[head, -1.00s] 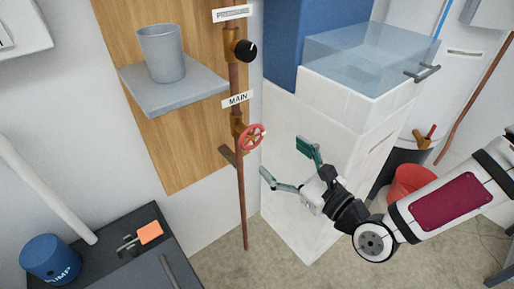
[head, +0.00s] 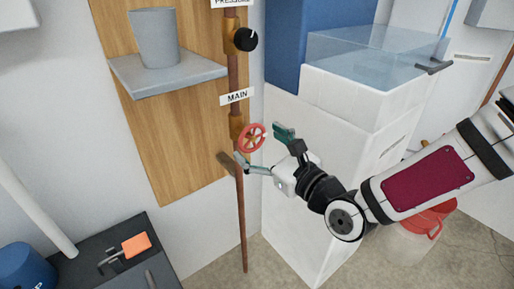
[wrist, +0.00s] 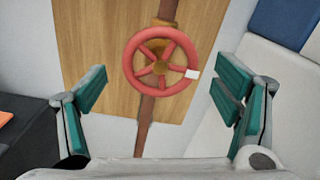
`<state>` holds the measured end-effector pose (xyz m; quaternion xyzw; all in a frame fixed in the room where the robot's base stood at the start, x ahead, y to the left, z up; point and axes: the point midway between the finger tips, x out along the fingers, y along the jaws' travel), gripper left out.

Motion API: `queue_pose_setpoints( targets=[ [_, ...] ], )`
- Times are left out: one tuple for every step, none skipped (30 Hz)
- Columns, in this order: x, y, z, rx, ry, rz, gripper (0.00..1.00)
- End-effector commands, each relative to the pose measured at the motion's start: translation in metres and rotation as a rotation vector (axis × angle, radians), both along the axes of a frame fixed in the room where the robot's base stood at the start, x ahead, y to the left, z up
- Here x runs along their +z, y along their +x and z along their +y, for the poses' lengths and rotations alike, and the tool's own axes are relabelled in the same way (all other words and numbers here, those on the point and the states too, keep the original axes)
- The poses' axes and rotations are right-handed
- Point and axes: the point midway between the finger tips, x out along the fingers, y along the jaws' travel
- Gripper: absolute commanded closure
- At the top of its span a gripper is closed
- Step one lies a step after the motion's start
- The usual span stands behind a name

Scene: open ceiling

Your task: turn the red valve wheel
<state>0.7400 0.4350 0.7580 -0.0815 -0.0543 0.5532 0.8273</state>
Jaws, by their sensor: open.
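The red valve wheel (head: 252,137) is mounted on a brass fitting on the vertical copper pipe, below the MAIN label (head: 237,96). In the wrist view the wheel (wrist: 161,61) shows nearly face-on, with spokes and a small white mark on the right of its rim. My gripper (head: 264,150) is open, with its green-padded fingers close to the wheel. In the wrist view the gripper (wrist: 160,100) has one finger on each side, left and right of the wheel, with a gap to the rim on both sides. It holds nothing.
A black knob (head: 246,39) sits higher on the same pipe. A grey shelf (head: 170,75) with a grey cup (head: 154,38) stands out from the wooden panel at left. A white tiled block (head: 340,115) with a clear basin is close on the right. A dark bench (head: 118,250) is at lower left.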

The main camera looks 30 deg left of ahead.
Motion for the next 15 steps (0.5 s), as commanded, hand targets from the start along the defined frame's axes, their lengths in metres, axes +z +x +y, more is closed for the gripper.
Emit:
queue_pose_setpoints(
  targets=[
    [-0.0007, 0.0018, 0.0050, 0.000, 0.001, -0.003, 0.17],
    [-0.0008, 0.0026, 0.0070, 0.001, 0.000, -0.002, 0.17],
    [-0.0007, 0.0035, 0.0094, 0.001, -0.001, -0.002, 0.17],
    [-0.0006, 0.0042, 0.0108, 0.000, 0.000, -0.001, 0.17],
    [-0.0003, 0.0049, 0.0118, 0.000, 0.000, -0.001, 0.17],
    [-0.0002, 0.0054, 0.0127, 0.000, 0.000, 0.000, 0.17],
    [-0.0002, 0.0057, 0.0131, -0.001, 0.000, 0.000, 0.17],
    [0.0000, 0.0059, 0.0134, -0.001, -0.001, 0.000, 0.17],
    [0.0001, 0.0060, 0.0134, -0.001, -0.001, 0.000, 0.17],
    [0.0001, 0.0060, 0.0134, -0.001, -0.001, 0.000, 0.17],
    [0.0001, 0.0060, 0.0134, -0.001, -0.001, 0.000, 0.17],
    [0.0002, 0.0059, 0.0133, -0.001, -0.001, 0.000, 0.17],
    [0.0002, 0.0059, 0.0133, -0.001, -0.001, 0.000, 0.17],
    [0.0002, 0.0059, 0.0133, -0.001, -0.001, 0.000, 0.17],
    [0.0002, 0.0058, 0.0133, -0.001, -0.001, 0.000, 0.24]
  ],
)
